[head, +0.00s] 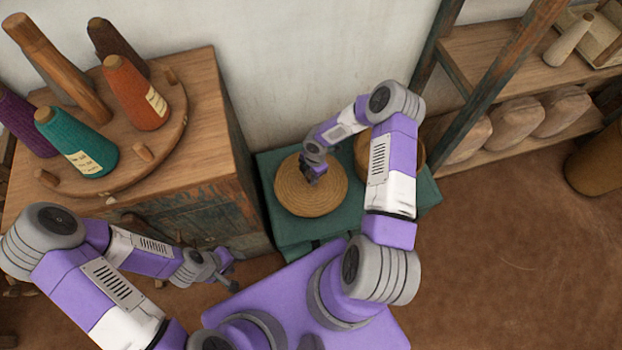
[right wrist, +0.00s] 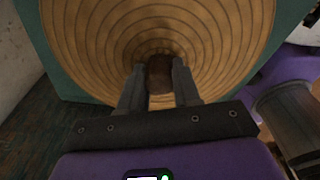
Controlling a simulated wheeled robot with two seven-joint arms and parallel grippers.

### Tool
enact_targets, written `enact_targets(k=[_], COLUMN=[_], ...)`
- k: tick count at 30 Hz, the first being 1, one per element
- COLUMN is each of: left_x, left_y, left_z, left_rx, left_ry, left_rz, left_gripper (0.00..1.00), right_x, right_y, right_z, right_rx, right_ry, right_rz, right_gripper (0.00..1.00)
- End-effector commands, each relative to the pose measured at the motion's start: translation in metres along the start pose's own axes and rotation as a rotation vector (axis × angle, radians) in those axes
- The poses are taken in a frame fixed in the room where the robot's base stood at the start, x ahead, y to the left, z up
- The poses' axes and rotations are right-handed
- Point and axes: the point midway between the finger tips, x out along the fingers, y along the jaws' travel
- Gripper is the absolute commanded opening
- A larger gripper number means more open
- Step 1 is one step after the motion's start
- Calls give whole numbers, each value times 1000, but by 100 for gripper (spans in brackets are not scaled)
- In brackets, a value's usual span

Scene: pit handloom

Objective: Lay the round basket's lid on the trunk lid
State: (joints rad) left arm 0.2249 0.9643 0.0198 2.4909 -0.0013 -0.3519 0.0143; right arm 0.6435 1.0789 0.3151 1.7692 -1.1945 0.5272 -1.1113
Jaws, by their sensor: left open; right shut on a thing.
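The round basket's lid (head: 300,198) is a tan coiled disc at the left part of the green trunk lid (head: 279,237). My right gripper (head: 314,178) is above the lid's middle. In the right wrist view its two fingers stand on either side of the brown knob (right wrist: 159,75), shut on it, and the coiled lid (right wrist: 90,40) fills most of the picture. I cannot tell whether the lid touches the trunk lid or is just above it. A second round tan thing, likely the basket (head: 364,146), is partly hidden behind my right arm. My left gripper (head: 231,280) is open and empty, low beside the cabinet.
A wooden cabinet (head: 225,130) with yarn cones on a round board (head: 165,150) stands left of the trunk. Shelves (head: 490,60) with several rounded bundles (head: 515,125) stand at the right. A white wall is behind the trunk. Brown floor (head: 510,250) is open at the right.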

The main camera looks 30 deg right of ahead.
Motion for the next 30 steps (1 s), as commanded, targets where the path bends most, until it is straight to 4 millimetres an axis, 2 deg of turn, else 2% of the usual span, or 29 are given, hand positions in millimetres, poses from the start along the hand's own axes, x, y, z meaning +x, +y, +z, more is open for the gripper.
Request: enact_targets(k=[1, 4, 16, 17, 21, 30], left_x=[5, 10, 13, 12, 12, 11], left_y=[-2, -4, -5, -4, -4, -4], left_z=[0, 0, -1, -1, -1, -1], left_rx=[0, 0, 0, 0, 0, 0], left_ry=[0, 0, 0, 0, 0, 0], left_rz=[0, 0, 0, 0, 0, 0], left_gripper=[43, 43, 43, 43, 43, 43], right_x=[12, 24, 28, 27, 27, 26], right_y=[0, 0, 0, 0, 0, 0], right_z=[1, 3, 4, 3, 3, 3], right_rx=[2, 2, 2, 2, 2, 2], right_ry=[1, 1, 0, 0, 0, 0], right_rz=[-1, -1, 0, -1, -1, -1], right_gripper=[0, 0, 0, 37, 58, 58])
